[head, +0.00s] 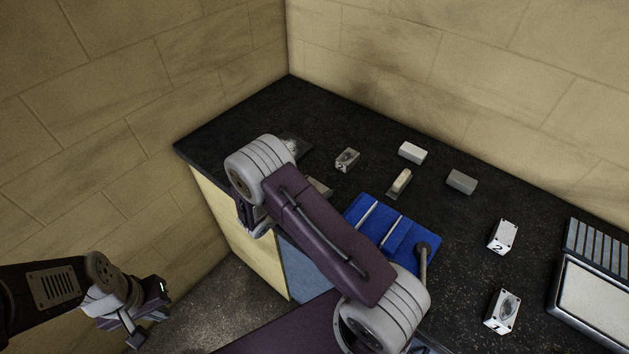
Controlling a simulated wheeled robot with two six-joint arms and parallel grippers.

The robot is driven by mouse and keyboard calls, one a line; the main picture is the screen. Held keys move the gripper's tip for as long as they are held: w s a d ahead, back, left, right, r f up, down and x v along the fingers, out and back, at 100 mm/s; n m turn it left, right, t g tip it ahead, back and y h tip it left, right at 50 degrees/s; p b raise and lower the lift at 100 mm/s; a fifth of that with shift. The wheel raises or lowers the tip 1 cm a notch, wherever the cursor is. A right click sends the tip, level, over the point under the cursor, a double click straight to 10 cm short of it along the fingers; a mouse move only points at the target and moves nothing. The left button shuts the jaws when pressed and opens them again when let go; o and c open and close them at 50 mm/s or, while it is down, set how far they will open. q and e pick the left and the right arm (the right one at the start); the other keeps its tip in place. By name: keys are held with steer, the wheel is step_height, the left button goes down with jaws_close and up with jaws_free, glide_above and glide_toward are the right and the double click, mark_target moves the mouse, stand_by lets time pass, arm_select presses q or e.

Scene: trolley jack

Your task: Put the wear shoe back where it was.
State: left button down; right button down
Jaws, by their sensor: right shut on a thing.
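My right arm reaches across the bench from the lower right. Its wrist bends down at the bench's left front edge. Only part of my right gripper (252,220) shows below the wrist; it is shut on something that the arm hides. I cannot make out the wear shoe for certain. A beige block on a dark base (400,183) lies behind the blue piece (365,215). A pale piece (321,187) partly shows beside my forearm. My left gripper (133,335) hangs low at the left, away from the bench, with its fingertips small and dark.
On the dark bench (330,115) stand a block with a dark round mark (347,160), a white block (412,153) and a grey block (461,181). Blocks marked 2 (503,237) and 1 (502,311) stand right. A grey tray (598,300) is far right. Walls close the back.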

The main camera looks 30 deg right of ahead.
steer(key=shift+w+f, duration=0.1)
steer(key=shift+f, duration=0.15)
steer(key=shift+f, duration=0.1)
steer(key=shift+c, duration=0.7)
jaws_free()
steer(key=shift+s, duration=0.2)
